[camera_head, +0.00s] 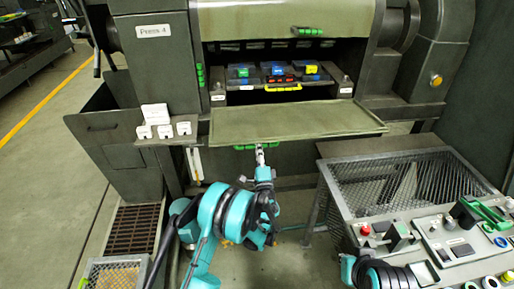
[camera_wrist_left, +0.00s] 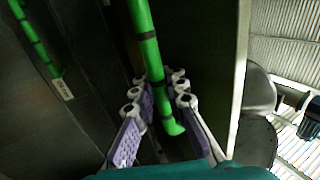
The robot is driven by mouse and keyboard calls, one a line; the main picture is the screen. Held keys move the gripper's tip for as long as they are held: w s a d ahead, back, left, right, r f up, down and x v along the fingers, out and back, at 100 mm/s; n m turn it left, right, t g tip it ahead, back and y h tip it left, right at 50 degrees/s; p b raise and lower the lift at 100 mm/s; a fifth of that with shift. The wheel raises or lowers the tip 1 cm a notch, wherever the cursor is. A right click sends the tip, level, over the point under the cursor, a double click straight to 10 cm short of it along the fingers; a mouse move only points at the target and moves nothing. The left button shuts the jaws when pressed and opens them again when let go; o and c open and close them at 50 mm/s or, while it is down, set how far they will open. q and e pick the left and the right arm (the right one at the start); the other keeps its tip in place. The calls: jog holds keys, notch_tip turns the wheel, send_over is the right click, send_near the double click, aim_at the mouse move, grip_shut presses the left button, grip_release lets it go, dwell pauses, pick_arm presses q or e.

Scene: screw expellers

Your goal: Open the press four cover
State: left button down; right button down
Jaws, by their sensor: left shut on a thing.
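The press labelled "Press 4" (camera_head: 155,31) fills the back of the head view. Its lower cover panel (camera_head: 290,122) is swung out and lies roughly flat in front of the opening. A green bar handle (camera_head: 240,147) sits under its front edge. My left gripper (camera_head: 261,151) is shut on this handle. In the left wrist view the green handle (camera_wrist_left: 146,45) runs between the purple-padded fingers of the gripper (camera_wrist_left: 165,83). An upper panel (camera_head: 270,18) with its own green handle (camera_head: 305,31) is above the opening. My right gripper is out of view; only part of that arm shows.
Blue, black and yellow parts (camera_head: 275,72) sit inside the opening. A mesh-topped bench (camera_head: 400,180) with control buttons and a green lever stands at the right. A hopper-like bin (camera_head: 115,135) and floor grate (camera_head: 132,229) are at the left. Open floor lies further left.

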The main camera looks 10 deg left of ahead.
pick_arm(q)
jog(key=shift+s+d+f, duration=0.1)
jog(key=shift+f, duration=0.1)
dwell(0.3)
jog(key=c, duration=1.8)
grip_release()
jog(key=shift+o, duration=1.3)
jog(key=shift+s+r, duration=0.2)
jog(key=shift+w, duration=0.1)
jog(key=shift+f, duration=0.1)
jog(key=v, duration=0.7)
jog(key=shift+f, duration=0.15)
jog(key=shift+d, duration=0.15)
